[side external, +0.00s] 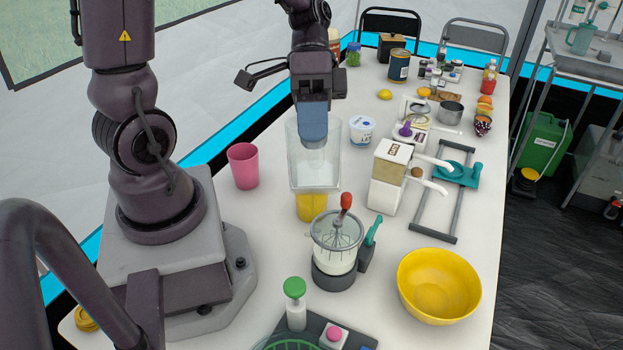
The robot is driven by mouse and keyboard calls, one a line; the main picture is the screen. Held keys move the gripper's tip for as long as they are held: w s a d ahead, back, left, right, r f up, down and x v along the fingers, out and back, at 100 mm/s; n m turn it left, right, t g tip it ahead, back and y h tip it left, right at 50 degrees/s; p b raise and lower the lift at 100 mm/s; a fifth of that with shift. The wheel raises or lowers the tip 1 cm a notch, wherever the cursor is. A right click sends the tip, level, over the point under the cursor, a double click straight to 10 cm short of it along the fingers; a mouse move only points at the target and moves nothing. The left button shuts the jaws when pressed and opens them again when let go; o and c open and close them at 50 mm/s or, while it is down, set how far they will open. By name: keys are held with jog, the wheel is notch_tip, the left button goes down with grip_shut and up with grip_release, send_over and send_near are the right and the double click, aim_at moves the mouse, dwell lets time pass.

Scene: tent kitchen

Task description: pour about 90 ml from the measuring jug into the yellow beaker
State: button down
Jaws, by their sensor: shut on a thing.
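My gripper (314,140) points down over the table and is shut on a clear jug, the measuring jug (330,168). The gripper hides part of the jug, including where the fingers grip it. The jug looks about upright, but its exact tilt is hard to tell. The yellow beaker (312,207) shows just below the jug in the picture, its upper part hidden behind or under the jug's base. I cannot tell the height gap between them. No stream of liquid shows, and the jug's liquid level is unclear.
A pink cup (243,166) stands left of the jug. A whisk-topped jar (336,245) stands close in front of the beaker. A white-and-tan carton (388,178) and a white tub (361,131) stand to the right. A yellow bowl (439,287) sits at front right.

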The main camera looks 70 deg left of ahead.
jog(key=shift+s+d+r+t+y, duration=0.1)
jog(key=shift+s+d+t+y, duration=0.2)
jog(key=shift+d+y, duration=0.5)
jog(key=shift+a, duration=0.2)
jog(key=shift+y, duration=0.3)
dwell(0.9)
jog(key=shift+s+d+y, duration=0.1)
jog(key=shift+d+y, duration=0.3)
jog(key=shift+d, duration=0.05)
jog(key=s+d+f+t+y, duration=0.1)
jog(key=d+f+t+y, duration=0.1)
jog(key=d+y, duration=0.3)
jog(key=shift+s+d+y, duration=0.2)
jog(key=shift+s+y, duration=0.15)
jog(key=shift+y, duration=0.45)
